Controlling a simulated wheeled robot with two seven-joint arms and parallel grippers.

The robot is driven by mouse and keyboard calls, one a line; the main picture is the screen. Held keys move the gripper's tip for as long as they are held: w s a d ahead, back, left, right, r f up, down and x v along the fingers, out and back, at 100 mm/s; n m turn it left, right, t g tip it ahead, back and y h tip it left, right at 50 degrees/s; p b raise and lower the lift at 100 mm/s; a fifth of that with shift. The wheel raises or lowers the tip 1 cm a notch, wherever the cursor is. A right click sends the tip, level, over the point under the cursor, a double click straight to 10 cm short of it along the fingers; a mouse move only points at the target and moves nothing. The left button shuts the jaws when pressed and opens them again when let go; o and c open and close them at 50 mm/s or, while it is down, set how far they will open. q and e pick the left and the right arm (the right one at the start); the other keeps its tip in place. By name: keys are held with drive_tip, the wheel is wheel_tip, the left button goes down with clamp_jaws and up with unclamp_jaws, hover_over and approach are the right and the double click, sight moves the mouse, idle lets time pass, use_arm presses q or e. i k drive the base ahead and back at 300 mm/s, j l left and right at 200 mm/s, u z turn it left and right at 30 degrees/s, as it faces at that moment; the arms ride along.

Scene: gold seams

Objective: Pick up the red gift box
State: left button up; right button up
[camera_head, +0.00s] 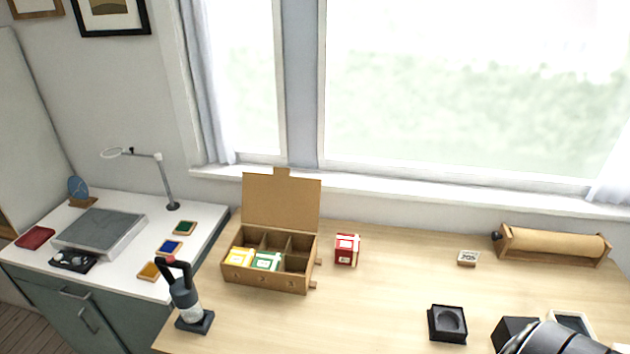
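The red gift box (347,250) stands upright on the wooden table, just right of an open cardboard box (265,283). It is red with a white label on its front. No gripper is near it or touching it. At the bottom right corner, a dark, rounded part that looks like one of my arm links shows. Neither my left gripper nor my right gripper can be seen.
The cardboard box holds a yellow box (239,257) and a green box (266,262), with its lid raised. A lever tool (186,302) stands at the table's left edge. A black tray (447,323) and paper roll holder (552,245) are right. The middle is clear.

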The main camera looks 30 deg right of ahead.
sight(348, 246)
drive_tip(key=z, duration=1.3)
